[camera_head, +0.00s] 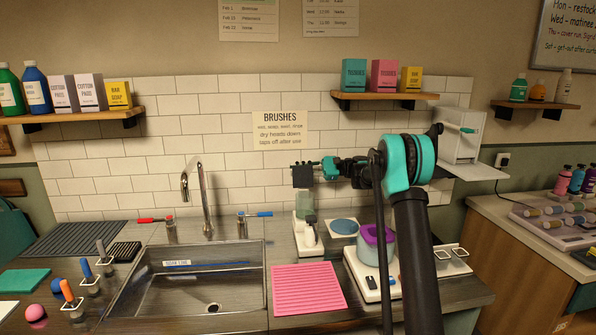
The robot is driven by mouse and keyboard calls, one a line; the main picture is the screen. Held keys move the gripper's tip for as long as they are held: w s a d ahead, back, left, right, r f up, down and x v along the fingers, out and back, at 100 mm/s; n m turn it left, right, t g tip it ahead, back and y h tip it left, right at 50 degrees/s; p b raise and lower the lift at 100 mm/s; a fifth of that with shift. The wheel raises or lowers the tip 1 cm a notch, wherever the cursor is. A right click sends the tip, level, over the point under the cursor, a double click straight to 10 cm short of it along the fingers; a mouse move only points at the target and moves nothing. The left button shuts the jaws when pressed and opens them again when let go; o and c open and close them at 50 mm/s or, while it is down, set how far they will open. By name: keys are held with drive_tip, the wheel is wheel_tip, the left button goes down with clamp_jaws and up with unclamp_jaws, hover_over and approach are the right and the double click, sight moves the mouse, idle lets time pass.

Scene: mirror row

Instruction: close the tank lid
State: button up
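A small white appliance with a translucent greenish tank (305,203) stands on the counter behind the pink mat. The tank looks upright. I cannot make out whether its lid is open, as my gripper and the small size obscure its top. My gripper (302,184) is a dark shape directly above the tank in this view, at the end of my arm reaching in from the right. I cannot tell whether it touches the tank, or whether its fingers are open. A bluish jar with a purple rim or top (377,234) stands on a white base to the right, partly hidden by my arm.
A sink (190,283) with a tall faucet (204,195) lies left of the tank. A ribbed pink mat (308,290) lies in front of it, and a blue disc (344,226) is to its right. A wall shelf (385,96) with boxes is above. Brushes stand at left.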

drive_tip(key=shift+r, duration=0.1)
clamp_jaws()
drive_tip(key=shift+w, duration=0.1)
drive_tip(key=shift+r, duration=0.15)
